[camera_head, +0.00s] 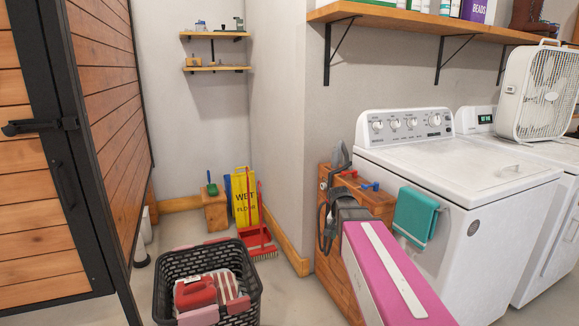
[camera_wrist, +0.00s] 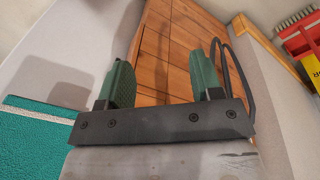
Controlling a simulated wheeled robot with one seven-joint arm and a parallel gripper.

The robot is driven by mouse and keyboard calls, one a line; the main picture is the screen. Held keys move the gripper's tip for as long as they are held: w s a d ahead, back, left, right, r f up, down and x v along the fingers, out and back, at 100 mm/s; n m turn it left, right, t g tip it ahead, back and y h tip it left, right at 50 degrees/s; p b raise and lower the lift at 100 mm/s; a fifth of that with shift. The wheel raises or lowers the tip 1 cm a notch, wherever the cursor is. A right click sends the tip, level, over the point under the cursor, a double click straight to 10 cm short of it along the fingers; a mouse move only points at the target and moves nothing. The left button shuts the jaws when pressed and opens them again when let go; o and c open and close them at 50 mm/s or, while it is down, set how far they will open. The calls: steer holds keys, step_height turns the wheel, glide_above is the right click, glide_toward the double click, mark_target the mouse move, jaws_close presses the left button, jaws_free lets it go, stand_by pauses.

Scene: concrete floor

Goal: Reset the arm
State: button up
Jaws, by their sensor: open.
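My gripper (camera_wrist: 168,72) shows in the wrist view with its two green fingers wide apart and nothing between them. Beyond the fingers is the orange wooden cabinet (camera_wrist: 172,45). In the head view my pink arm link reaches up from the bottom right to a grey wrist part beside the wooden cabinet (camera_head: 377,199). My fingertips are hard to make out in the head view.
A white washer (camera_head: 480,190) with a teal towel (camera_head: 412,215) stands right of the cabinet. A black laundry basket (camera_head: 165,285) with red and pink things stands on the floor. A red dustpan (camera_head: 258,240) and yellow wet-floor sign (camera_head: 240,195) stand behind.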

steer(key=s+a+f+n+y, duration=0.1)
steer(key=s+f+n, duration=0.4)
steer(key=s+f, duration=0.6)
steer(key=s, duration=0.3)
steer(key=shift+s+a+g+y, duration=0.15)
steer(key=shift+s+g+y, duration=0.05)
steer(key=shift+g+y, duration=0.2)
steer(key=shift+f, duration=0.1)
